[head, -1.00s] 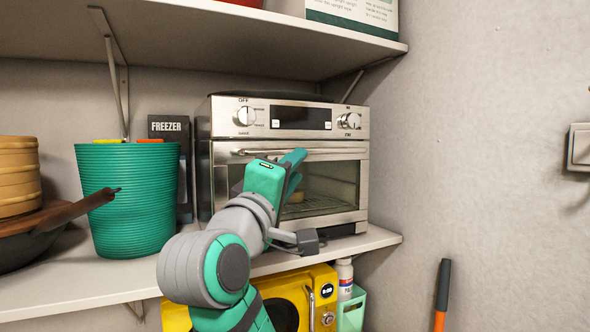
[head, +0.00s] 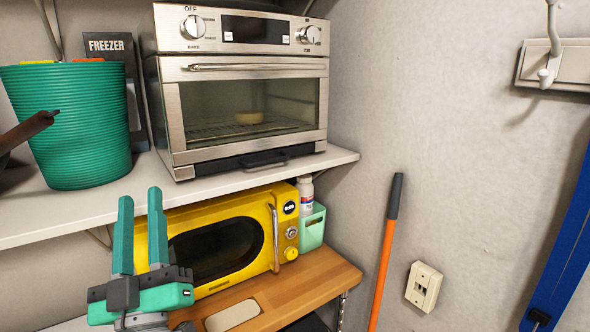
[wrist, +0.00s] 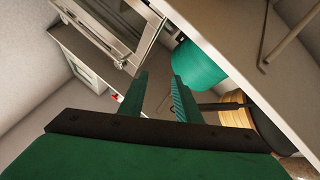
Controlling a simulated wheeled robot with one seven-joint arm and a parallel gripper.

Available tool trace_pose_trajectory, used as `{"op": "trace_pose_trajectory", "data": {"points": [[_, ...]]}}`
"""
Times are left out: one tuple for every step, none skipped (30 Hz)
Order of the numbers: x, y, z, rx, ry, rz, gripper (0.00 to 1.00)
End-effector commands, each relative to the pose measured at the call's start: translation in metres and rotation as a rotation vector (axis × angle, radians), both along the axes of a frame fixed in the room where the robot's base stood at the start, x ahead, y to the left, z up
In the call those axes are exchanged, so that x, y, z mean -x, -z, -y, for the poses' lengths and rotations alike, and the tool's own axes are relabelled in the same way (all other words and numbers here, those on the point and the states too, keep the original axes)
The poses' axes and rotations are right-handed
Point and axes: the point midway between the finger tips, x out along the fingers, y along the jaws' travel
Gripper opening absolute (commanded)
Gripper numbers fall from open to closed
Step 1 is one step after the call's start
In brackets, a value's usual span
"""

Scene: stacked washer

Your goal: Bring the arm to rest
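My gripper (head: 140,232) is at the lower left of the head view, with its two green fingers pointing up. The fingers are apart with nothing between them, in front of the yellow microwave's left end and below the shelf edge. In the wrist view my gripper (wrist: 160,97) also shows its fingers apart and empty. Most of my arm is out of the head view, below the frame.
A steel toaster oven (head: 245,85) with its door shut stands on the white shelf (head: 60,217), beside a green ribbed bin (head: 70,125). The yellow microwave (head: 215,245) sits on a wooden surface (head: 320,280) below. An orange-handled pole (head: 385,255) leans at the right wall.

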Motion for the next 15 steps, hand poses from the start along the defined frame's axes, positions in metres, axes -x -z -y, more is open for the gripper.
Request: {"op": "trace_pose_trajectory", "data": {"points": [[-0.004,0.022,0.004,-0.007,-0.008,-0.03,0.3],[-0.006,0.032,0.006,-0.01,-0.012,-0.043,0.3],[-0.009,0.048,0.009,-0.013,-0.015,-0.064,0.3],[-0.01,0.059,0.012,-0.015,-0.015,-0.078,0.3],[-0.013,0.07,0.015,-0.017,-0.016,-0.094,0.3],[-0.015,0.085,0.019,-0.019,-0.017,-0.114,0.3],[-0.016,0.097,0.022,-0.02,-0.017,-0.131,0.3],[-0.017,0.108,0.025,-0.022,-0.017,-0.146,0.3],[-0.018,0.124,0.029,-0.025,-0.016,-0.167,0.3],[-0.018,0.135,0.032,-0.026,-0.016,-0.183,0.3],[-0.018,0.146,0.035,-0.029,-0.015,-0.197,0.3],[-0.018,0.161,0.04,-0.032,-0.014,-0.218,0.3],[-0.017,0.172,0.043,-0.035,-0.013,-0.234,0.3],[-0.016,0.184,0.047,-0.037,-0.012,-0.249,0.3],[-0.015,0.198,0.052,-0.041,-0.009,-0.269,0.3]]}}
